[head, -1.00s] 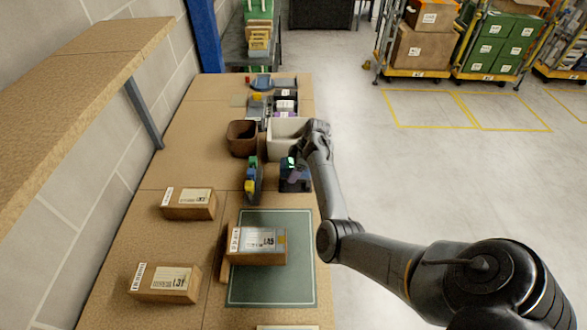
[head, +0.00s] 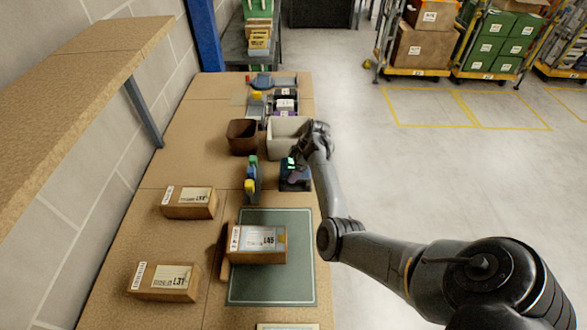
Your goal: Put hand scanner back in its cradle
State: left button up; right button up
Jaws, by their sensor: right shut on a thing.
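My right gripper (head: 298,160) reaches in from the right over the far part of the bench and is shut on a small dark hand scanner (head: 291,164) with a bright green patch. The scanner is at a dark blue-black block, which looks like the cradle (head: 295,185). The gripper and scanner cover the block's top, so I cannot tell whether the scanner is seated in it or just above it. My left gripper is not in view.
A white bin (head: 283,128) and a brown bin (head: 242,137) stand just beyond. A tape dispenser (head: 252,180) is left of the cradle. A carton (head: 258,244) lies on the green mat (head: 270,290); more cartons (head: 188,203) lie left. A shelf (head: 85,75) overhangs the left.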

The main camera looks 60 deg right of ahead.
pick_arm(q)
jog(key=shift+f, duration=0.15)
pick_arm(e)
jog(key=shift+f, duration=0.25)
pick_arm(q)
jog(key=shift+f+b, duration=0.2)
jog(key=shift+b, duration=0.1)
pick_arm(e)
jog(key=shift+f, duration=0.4)
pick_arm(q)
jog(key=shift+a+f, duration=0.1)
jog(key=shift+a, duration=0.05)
pick_arm(e)
jog(key=shift+f, duration=0.25)
jog(key=o, duration=1.2)
